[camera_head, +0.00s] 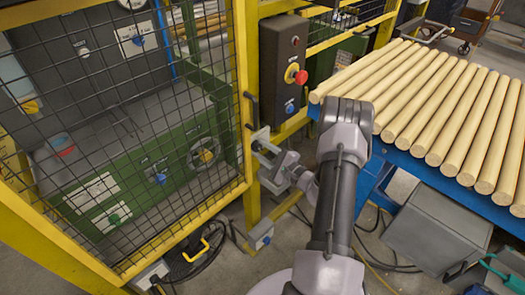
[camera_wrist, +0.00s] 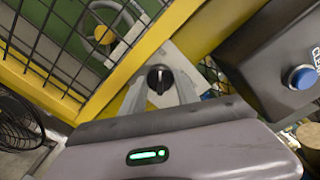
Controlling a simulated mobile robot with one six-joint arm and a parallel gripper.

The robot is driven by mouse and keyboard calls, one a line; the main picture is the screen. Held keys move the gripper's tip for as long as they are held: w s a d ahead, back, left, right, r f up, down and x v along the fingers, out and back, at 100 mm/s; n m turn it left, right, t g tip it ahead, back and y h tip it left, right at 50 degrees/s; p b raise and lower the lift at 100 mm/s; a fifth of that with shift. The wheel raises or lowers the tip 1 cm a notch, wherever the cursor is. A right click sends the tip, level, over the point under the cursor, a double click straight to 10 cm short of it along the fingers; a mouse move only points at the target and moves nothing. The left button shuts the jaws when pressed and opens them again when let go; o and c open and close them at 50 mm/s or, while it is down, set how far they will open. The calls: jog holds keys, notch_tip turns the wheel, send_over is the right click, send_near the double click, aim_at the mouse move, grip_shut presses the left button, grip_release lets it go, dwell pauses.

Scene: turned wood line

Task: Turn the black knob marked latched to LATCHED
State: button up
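The black knob (camera_wrist: 160,79) sits on a pale grey plate at the yellow fence frame in the wrist view. A light line on the knob stands nearly upright in the picture. Its lettering cannot be read. My gripper (camera_wrist: 160,92) has a grey finger on each side of the knob, with what looks like a gap at each side. In the head view, my gripper (camera_head: 263,160) is at the fence post with its fingers spread. The knob cannot be made out there.
A dark control box (camera_head: 284,68) with a red button and a blue button stands close above my gripper. The yellow mesh fence (camera_head: 240,90) is directly left. A blue rack of turned wood rods (camera_head: 425,100) lies to the right of my arm.

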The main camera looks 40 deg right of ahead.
grip_shut()
jog(key=shift+m, duration=0.7)
jog(key=o, duration=0.6)
grip_release()
jog(key=shift+c, duration=0.2)
jog(key=s+d+p, duration=0.1)
jog(key=s+p, duration=0.1)
jog(key=s, duration=1.5)
jog(key=shift+s+d+p, duration=0.2)
jog(key=shift+s+p, duration=0.05)
jog(key=shift+p, duration=0.15)
